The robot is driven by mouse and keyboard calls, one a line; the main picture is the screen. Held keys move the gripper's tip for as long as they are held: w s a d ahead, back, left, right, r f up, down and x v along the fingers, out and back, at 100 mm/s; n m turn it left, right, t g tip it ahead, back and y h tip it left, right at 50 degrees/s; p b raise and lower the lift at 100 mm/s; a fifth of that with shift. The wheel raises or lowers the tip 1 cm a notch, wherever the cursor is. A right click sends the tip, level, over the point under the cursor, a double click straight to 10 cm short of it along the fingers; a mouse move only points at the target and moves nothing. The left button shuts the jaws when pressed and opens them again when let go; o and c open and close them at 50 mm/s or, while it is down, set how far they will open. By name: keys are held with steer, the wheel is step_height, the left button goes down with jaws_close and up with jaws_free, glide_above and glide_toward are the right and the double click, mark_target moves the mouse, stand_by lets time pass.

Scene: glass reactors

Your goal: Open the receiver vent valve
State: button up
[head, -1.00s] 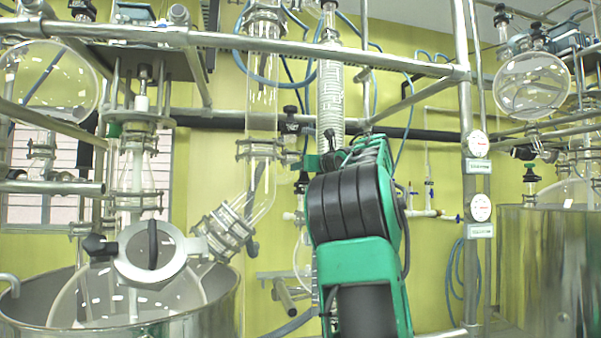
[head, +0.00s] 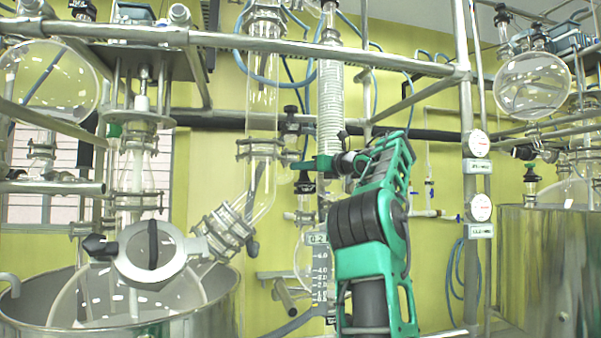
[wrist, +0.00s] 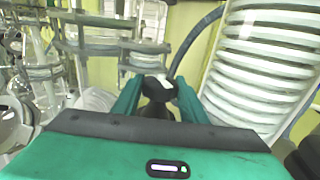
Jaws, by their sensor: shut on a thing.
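My gripper (head: 304,165) reaches in from the right with green fingers, beside the glass column above the receiver. In the wrist view its fingers (wrist: 158,92) are closed on both sides of a black valve knob (wrist: 157,86) with a pale top. In the head view a black knob (head: 304,182), which seems to be the receiver vent valve, shows just below the fingertips. The graduated glass receiver (head: 319,265) hangs below, partly hidden by my arm. Whether the valve is turned open cannot be told.
Another black valve knob (head: 290,122) sits just above the gripper. The white coiled condenser (head: 330,100) stands close behind, and the glass elbow pipe (head: 260,190) is to the left. A metal frame post (head: 467,200) with gauges rises at right.

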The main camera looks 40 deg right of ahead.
steer(key=shift+s+d+r, duration=0.1)
steer(key=shift+s+d, duration=0.05)
steer(key=shift+s, duration=0.05)
steer(key=o, duration=0.9)
steer(key=shift+c, duration=0.2)
steer(key=s, duration=0.8)
